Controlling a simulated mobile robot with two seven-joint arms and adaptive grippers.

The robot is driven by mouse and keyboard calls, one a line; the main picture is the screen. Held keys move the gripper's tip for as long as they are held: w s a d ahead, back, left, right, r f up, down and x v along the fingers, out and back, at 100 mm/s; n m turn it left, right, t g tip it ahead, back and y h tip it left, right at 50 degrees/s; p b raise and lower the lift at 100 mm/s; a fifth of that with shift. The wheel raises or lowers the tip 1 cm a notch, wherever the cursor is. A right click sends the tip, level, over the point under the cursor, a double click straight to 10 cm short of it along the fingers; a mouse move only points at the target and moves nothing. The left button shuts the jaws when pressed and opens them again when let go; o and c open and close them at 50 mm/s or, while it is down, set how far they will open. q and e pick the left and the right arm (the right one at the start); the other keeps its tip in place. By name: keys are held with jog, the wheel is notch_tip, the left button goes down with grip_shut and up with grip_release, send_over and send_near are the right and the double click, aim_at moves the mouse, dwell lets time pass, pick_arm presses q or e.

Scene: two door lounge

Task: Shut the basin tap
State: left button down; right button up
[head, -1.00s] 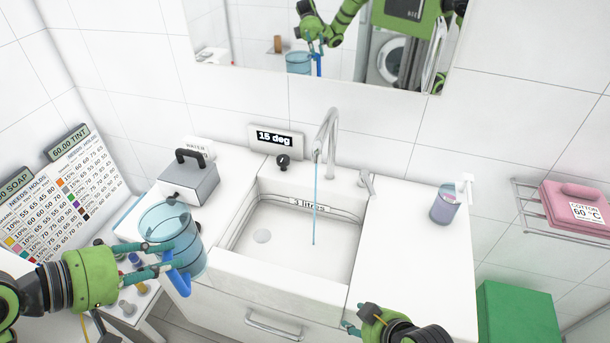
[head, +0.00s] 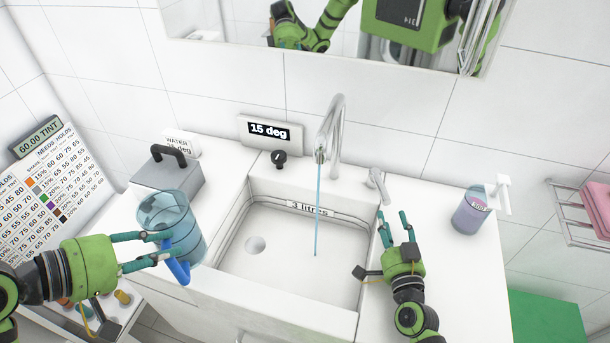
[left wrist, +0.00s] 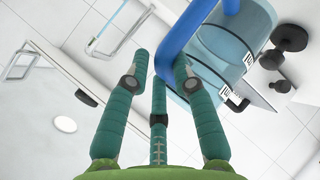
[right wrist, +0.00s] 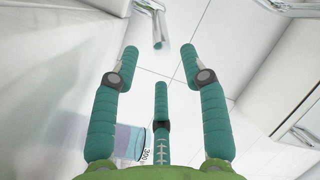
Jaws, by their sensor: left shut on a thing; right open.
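The basin tap (head: 334,135) is a chrome spout over the white basin (head: 262,285), with a thin blue stream of water (head: 318,210) running from it. Its chrome lever (head: 376,183) stands on the counter to the right of the spout. My right gripper (head: 394,222) is open and empty, a little in front of the lever and apart from it. My left gripper (head: 142,250) is shut on the blue handle (head: 177,270) of a clear blue jug (head: 170,215), held left of the basin. The handle also shows between its fingers in the left wrist view (left wrist: 180,40).
A black knob (head: 279,158) sits below a "15 deg" display (head: 270,132). A grey box with a black handle (head: 165,176) stands left. A mirror (head: 340,40) hangs behind.

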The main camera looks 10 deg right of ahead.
aim_at(378, 174)
jog(key=shift+w+d+r, duration=0.15)
jog(key=shift+w+r, duration=0.05)
jog(key=shift+w, duration=0.05)
jog(key=w, duration=0.3)
jog(key=w+d, duration=0.1)
jog(key=w, duration=0.7)
jog(key=shift+w+d+f, duration=0.15)
grip_shut()
